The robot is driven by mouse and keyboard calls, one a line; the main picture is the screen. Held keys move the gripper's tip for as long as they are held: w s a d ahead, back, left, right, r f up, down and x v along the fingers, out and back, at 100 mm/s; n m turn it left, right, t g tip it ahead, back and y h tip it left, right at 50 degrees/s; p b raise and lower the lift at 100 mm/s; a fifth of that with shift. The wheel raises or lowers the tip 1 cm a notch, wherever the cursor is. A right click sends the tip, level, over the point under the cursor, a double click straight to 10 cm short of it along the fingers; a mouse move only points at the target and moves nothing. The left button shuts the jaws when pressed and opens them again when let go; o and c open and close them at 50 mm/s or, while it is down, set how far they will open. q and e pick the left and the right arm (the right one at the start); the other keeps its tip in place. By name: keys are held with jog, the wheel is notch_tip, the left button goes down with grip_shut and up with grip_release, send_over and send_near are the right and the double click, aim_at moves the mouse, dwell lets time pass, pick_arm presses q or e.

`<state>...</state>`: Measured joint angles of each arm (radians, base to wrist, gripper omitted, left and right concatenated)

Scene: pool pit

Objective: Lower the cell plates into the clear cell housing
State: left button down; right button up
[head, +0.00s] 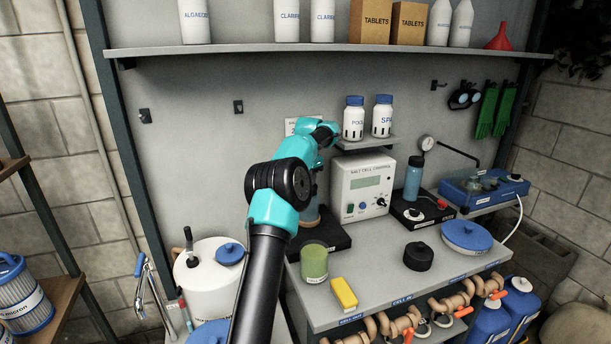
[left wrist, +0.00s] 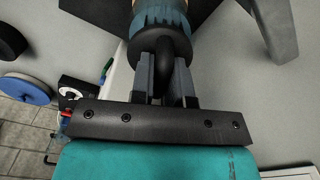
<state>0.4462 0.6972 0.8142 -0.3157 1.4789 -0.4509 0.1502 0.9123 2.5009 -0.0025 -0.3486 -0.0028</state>
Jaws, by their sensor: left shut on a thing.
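My left gripper (left wrist: 166,72) is shut on a black loop handle on top of a dark blue ribbed cap (left wrist: 160,27), which I take to be the top of the cell plates. A thin copper-coloured edge shows beyond the cap in the left wrist view. In the head view my left arm hides the fingers and most of the held piece. A brownish and blue upright body (head: 308,214) shows beside the arm, above a black base (head: 327,241). I cannot tell the plates from the clear housing there, or how deep they sit. My right gripper is not in view.
The salt cell control box (head: 361,186) stands just right of the arm. A green cup (head: 314,264), yellow sponge (head: 344,293), black cap (head: 418,256) and blue-lidded dish (head: 467,236) are on the bench. A blue bottle (head: 413,178) stands farther right. A small shelf holds two white bottles (head: 354,119).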

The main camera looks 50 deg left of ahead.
pick_arm(q)
jog(key=shift+f, duration=1.8)
jog(key=c, duration=1)
grip_release()
jog(key=shift+c, duration=0.2)
jog(key=shift+r, duration=0.1)
